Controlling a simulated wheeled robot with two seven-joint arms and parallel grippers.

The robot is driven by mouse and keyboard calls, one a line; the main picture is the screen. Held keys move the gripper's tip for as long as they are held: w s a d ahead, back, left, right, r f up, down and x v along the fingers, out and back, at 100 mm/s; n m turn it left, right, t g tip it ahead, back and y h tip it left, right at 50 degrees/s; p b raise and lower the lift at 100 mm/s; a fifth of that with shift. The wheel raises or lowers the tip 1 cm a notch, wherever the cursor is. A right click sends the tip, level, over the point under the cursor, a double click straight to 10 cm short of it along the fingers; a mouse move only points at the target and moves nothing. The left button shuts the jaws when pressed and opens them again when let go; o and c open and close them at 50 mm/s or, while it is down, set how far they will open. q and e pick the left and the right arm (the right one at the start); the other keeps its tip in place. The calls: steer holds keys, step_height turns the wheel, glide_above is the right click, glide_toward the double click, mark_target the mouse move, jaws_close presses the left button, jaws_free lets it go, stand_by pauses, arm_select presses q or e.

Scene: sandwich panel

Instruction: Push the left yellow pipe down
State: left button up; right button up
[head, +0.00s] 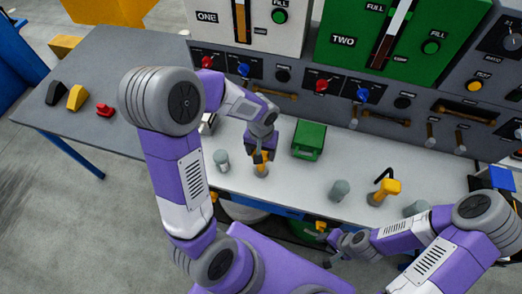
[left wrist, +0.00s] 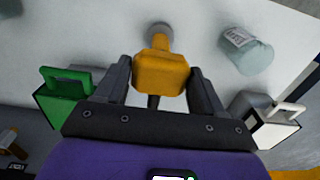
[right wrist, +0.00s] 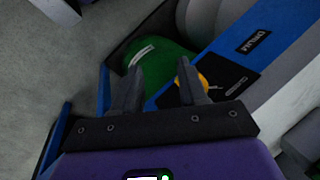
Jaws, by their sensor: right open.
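The left yellow pipe (head: 262,168) stands upright on the light worktop in the head view, under my left gripper (head: 263,154). In the left wrist view its blocky yellow head (left wrist: 161,72) fills the gap between the two fingers of my left gripper (left wrist: 160,82), with a finger against each side. Its foot runs into a round grey socket (left wrist: 159,32). A second yellow pipe (head: 388,188) with a black bent handle stands farther right on the worktop. My right gripper (right wrist: 160,88) is open and empty, low in front of the worktop's edge.
Grey-green cylinders stand beside the left pipe (head: 221,160) and near the right pipe (head: 339,190). A green box (head: 309,140) lies right of my left gripper. The panel (head: 330,105) with knobs and handles rises behind. A green drum (right wrist: 165,65) is below the right gripper.

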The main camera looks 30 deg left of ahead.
mark_target(261, 170)
arm_select(q)
steer(key=c, duration=0.8)
step_height(261, 170, down, 9)
steer(key=b, duration=0.7)
steer(key=shift+c, duration=0.2)
steer(key=shift+s, duration=0.15)
steer(key=o, duration=1.2)
steer(key=shift+o, duration=1.1)
